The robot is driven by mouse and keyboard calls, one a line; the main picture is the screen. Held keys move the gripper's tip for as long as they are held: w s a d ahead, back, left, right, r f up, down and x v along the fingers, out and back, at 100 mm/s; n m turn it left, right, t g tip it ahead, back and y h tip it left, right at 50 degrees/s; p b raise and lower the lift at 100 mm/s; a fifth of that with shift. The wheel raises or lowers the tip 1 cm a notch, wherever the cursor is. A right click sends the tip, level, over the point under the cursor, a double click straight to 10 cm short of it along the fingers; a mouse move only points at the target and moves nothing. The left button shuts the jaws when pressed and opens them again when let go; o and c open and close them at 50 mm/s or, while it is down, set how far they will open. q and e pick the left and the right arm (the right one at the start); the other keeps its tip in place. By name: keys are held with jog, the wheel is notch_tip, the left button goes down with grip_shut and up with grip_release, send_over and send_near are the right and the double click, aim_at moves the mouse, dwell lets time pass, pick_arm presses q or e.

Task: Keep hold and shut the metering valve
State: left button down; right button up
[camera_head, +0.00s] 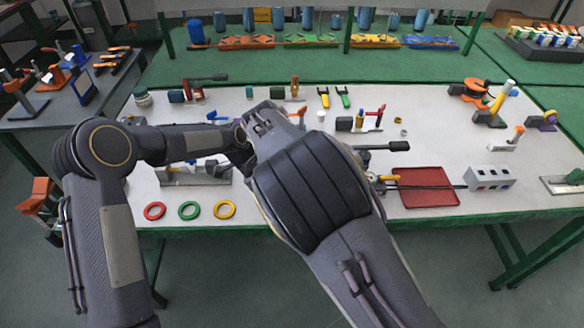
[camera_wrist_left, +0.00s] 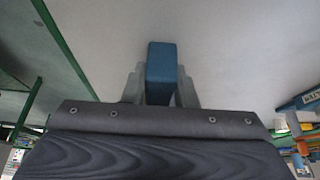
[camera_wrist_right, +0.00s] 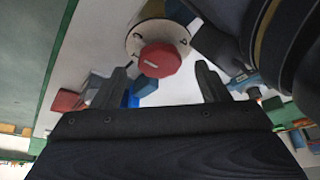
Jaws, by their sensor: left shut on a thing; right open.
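In the right wrist view a red faceted knob (camera_wrist_right: 160,60) sits on a round white dial (camera_wrist_right: 138,36) with dark marks; I take it for the metering valve. My right gripper (camera_wrist_right: 163,82) is open, with one finger on each side of the knob's near edge; contact is not visible. In the left wrist view my left gripper (camera_wrist_left: 160,90) is shut on a blue block-like part (camera_wrist_left: 162,62). In the head view my right gripper (camera_head: 262,118) is at the centre, and my arms hide the valve and most of the left gripper.
A white-topped table (camera_head: 440,120) carries small tools. Red, green and yellow rings (camera_head: 189,210) lie at its front left. A red tray (camera_head: 428,188) and a grey box with sockets (camera_head: 489,178) are at the right. My dark left arm crowds the right wrist view's upper right.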

jog(key=v, duration=1)
pick_arm(q)
jog(key=c, duration=1.1)
grip_release()
